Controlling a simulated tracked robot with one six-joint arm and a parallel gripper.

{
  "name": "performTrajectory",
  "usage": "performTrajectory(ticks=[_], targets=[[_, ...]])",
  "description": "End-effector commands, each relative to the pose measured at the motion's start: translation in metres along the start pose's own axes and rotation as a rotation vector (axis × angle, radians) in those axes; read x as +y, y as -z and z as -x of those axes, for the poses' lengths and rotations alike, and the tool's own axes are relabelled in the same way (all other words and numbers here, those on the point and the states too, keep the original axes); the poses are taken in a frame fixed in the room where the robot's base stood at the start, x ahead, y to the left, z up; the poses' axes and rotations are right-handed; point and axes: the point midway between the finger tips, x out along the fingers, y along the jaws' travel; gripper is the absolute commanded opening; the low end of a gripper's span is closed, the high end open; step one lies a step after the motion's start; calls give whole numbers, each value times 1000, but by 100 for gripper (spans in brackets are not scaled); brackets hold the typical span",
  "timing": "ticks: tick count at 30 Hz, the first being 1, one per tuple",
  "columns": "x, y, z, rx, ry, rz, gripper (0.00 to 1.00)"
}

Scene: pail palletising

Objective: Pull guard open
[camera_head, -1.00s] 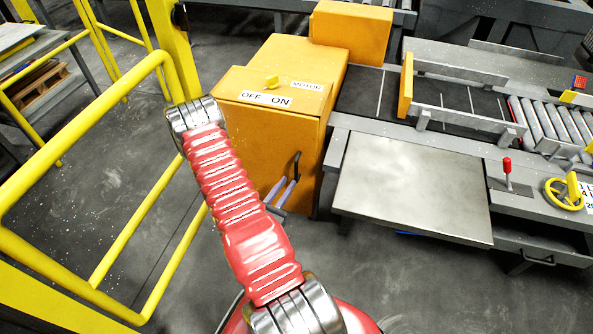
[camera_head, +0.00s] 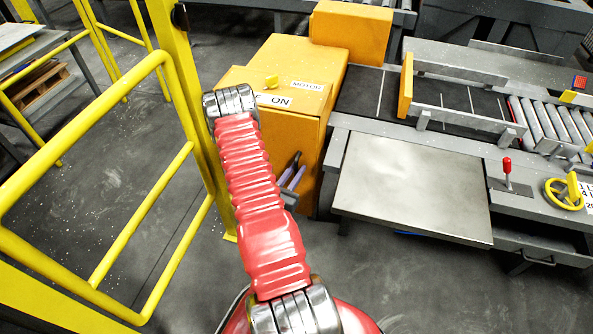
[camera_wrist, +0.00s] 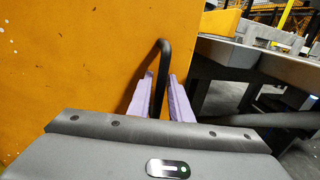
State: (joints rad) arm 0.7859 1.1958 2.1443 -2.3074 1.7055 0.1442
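The guard appears to be the front panel of the orange housing (camera_head: 312,150), which looks closed; I cannot make out its edges. A black bar handle (camera_wrist: 164,58) stands out from the orange face in the wrist view. My gripper (camera_head: 299,161) has two purple fingers in front of that face. In the wrist view my gripper (camera_wrist: 161,76) has one finger on each side of the handle, with a gap still showing on the right. In the head view the handle is hard to pick out among the fingers.
A yellow railing and post (camera_head: 178,70) stand close on the left of my arm. A grey metal table (camera_head: 410,190) is right of the housing, beside a roller conveyor (camera_head: 550,120). A red-knobbed lever (camera_head: 507,166) and yellow handwheel (camera_head: 566,192) are further right. The floor in front is open.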

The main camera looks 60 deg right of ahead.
Motion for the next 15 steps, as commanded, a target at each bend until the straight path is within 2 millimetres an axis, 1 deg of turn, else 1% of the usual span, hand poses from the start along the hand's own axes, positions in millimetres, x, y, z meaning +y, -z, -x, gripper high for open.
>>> performTrajectory(ticks=[1,7,15], targets=[[0,0,0,0,0,0,15],[0,0,0,0,-1,0,1],[1,0,0,0,-2,-1,0]])
